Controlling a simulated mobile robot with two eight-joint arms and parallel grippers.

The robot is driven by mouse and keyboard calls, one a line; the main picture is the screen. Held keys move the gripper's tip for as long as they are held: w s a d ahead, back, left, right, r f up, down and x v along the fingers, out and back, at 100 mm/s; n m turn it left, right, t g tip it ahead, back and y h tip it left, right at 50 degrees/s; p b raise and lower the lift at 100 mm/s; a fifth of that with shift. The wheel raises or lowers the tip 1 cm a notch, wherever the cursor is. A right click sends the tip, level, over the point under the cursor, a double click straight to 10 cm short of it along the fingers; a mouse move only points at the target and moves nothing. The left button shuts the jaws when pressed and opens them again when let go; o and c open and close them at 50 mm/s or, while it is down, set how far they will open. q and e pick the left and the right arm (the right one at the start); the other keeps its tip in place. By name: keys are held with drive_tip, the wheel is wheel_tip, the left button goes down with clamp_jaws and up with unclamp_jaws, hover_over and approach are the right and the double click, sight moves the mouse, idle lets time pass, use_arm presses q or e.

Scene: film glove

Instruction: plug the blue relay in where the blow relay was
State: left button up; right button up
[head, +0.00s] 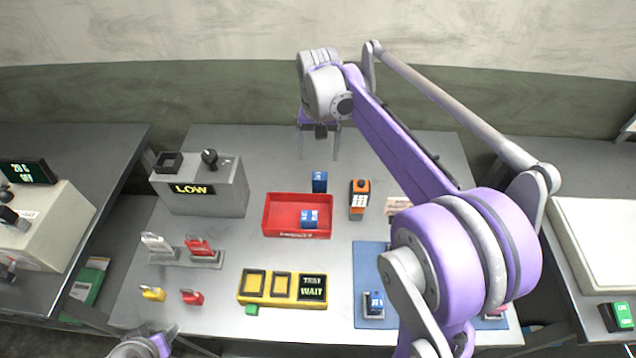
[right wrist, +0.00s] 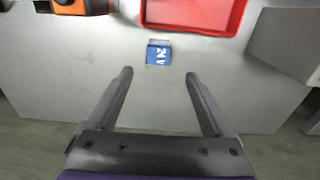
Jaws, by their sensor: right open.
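A blue relay (head: 319,181) stands on the table just behind the red tray. In the right wrist view this relay (right wrist: 158,54) shows a "24V" label. My right gripper (head: 320,150) is open and empty above the table, behind the relay; the relay lies just beyond its fingertips (right wrist: 158,75) in the wrist view. Another blue relay (head: 310,219) lies in the red tray (head: 270,225). A third blue piece (head: 375,302) sits in a holder on the blue mat (head: 368,258). Part of my left arm (head: 140,347) shows at the bottom; its finger opening is unclear.
An orange meter (head: 359,197) stands right of the tray. A grey box (head: 205,190) reading "LOW" is at left. A yellow unit (head: 282,288) reads "TEST WAIT". Red and white levers (head: 200,248) stand at front left. My right arm hides part of the mat.

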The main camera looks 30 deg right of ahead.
sight(320, 176)
drive_tip(key=f, duration=1)
drive_tip(key=shift+s+f, duration=0.2)
drive_tip(key=shift+s, duration=0.05)
drive_tip(key=shift+c, duration=0.3)
clamp_jaws()
